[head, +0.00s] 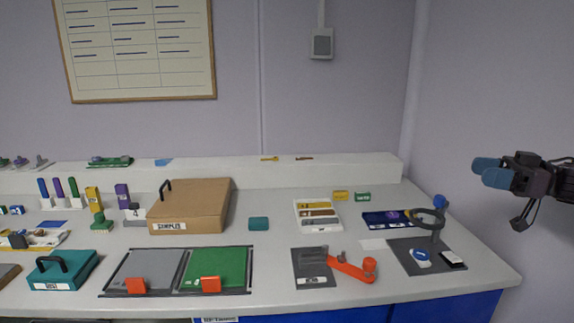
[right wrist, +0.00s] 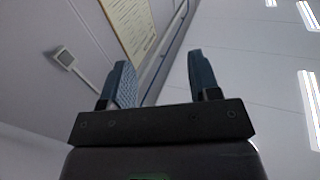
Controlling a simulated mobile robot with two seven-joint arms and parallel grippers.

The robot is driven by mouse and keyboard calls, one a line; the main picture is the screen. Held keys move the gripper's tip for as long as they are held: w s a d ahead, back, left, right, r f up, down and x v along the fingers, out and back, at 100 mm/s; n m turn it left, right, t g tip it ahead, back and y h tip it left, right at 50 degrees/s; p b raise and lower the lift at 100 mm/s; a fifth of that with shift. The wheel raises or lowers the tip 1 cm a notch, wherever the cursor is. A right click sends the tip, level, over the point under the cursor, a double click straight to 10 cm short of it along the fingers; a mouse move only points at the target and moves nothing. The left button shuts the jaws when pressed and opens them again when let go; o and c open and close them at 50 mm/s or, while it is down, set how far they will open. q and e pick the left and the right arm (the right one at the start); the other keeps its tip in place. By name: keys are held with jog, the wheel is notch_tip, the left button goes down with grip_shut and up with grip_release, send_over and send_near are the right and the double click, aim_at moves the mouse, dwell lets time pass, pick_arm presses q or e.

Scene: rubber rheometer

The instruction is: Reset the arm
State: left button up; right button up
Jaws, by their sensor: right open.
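My right gripper (head: 490,173) is raised in the air at the right of the head view, beyond the bench's right end and apart from everything. Its blue fingers point left. In the right wrist view the two fingers (right wrist: 160,82) stand apart with nothing between them, and the wall and ceiling show behind. My left gripper is not in view. An orange lever arm (head: 350,268) with a round knob lies on the bench beside a dark grey pad (head: 313,268), toward the front.
The air around the right gripper is clear.

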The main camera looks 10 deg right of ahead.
jog(key=s+a+f+m+t+h+p, duration=0.1)
jog(key=s+a+f+m+t+h, duration=0.2)
jog(key=f, duration=0.7)
jog(key=s+a+f+m+t+h, duration=0.1)
jog(key=s+a+f+h, duration=0.3)
jog(key=f, duration=0.7)
jog(key=s+a+f+m+t+p, duration=0.1)
jog(key=s+a+f+m+t, duration=0.1)
jog(key=a+f, duration=0.6)
jog(key=s+a+f+m+g+h, duration=0.1)
jog(key=s+a+f+h, duration=0.2)
jog(key=s, duration=0.3)
jog(key=s+a+f+m+g+h+p, duration=0.1)
jog(key=s+a+f+m+h, duration=0.1)
jog(key=s+f, duration=0.3)
jog(key=s+a+f+m+g+h+p, duration=0.1)
jog(key=s+a+f+h, duration=0.3)
jog(key=s, duration=0.4)
jog(key=shift+s+a+f+m+g, duration=0.3)
jog(key=shift+a+f+m+g, duration=0.1)
jog(key=shift+f+g, duration=0.2)
